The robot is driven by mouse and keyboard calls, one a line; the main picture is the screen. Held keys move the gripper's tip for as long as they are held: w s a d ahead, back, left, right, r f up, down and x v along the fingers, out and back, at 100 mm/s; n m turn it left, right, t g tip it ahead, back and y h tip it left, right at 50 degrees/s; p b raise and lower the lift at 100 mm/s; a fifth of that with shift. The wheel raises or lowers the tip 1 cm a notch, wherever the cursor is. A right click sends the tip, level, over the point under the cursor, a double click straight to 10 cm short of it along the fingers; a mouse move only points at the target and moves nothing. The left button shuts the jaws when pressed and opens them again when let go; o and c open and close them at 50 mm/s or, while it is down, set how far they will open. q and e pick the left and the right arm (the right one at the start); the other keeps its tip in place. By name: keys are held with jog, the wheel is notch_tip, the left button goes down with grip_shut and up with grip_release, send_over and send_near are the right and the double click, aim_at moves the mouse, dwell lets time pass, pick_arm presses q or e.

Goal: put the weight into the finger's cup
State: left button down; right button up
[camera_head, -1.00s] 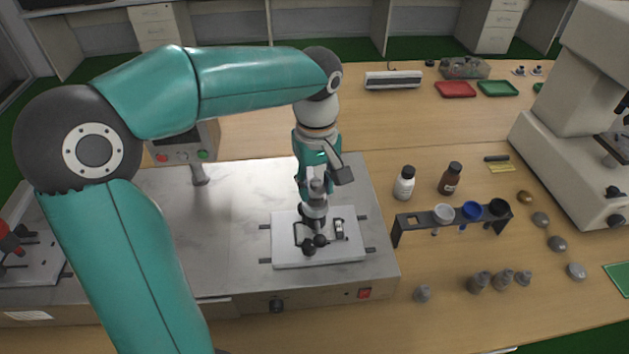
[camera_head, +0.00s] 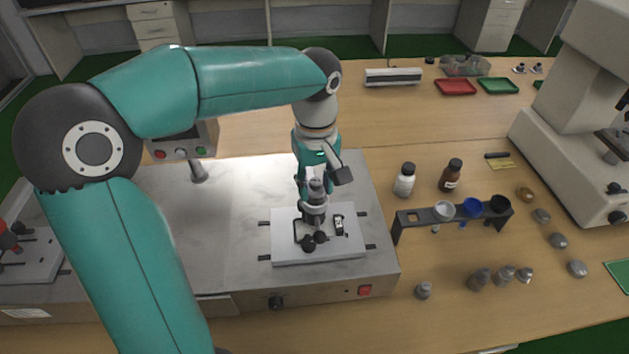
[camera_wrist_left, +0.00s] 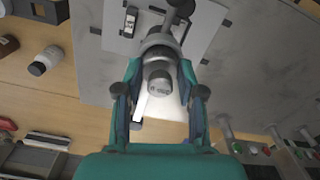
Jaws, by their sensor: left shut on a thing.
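The finger device, with black clamp parts, is mounted on a white plate (camera_head: 285,253) on the metal bench unit. Its grey round cup (camera_head: 314,216) sits at the top of the device; the cup's rim (camera_wrist_left: 160,42) also shows in the left wrist view. My left gripper (camera_head: 312,185) is right above the cup, pointing down. In the left wrist view, my left gripper (camera_wrist_left: 161,92) is shut on a grey cylindrical weight (camera_wrist_left: 160,86), held between its fingers and lined up with the cup. I cannot tell how far it is inside. My right gripper is out of view.
A black rack (camera_head: 425,216) with white, blue and black cups stands to the right. Several grey weights (camera_head: 479,279) stand in front of it. A white bottle (camera_head: 405,181) and a brown bottle (camera_head: 451,176) stand behind. A microscope (camera_head: 570,130) is at the far right.

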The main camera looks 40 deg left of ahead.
pick_arm(q)
jog(key=shift+f, duration=0.2)
jog(key=shift+c, duration=0.3)
grip_release()
dwell(0.3)
jog(key=shift+r, duration=0.1)
dwell(0.3)
jog(key=shift+r+p, duration=3)
jog(key=shift+r, duration=0.45)
jog(key=shift+s, duration=0.1)
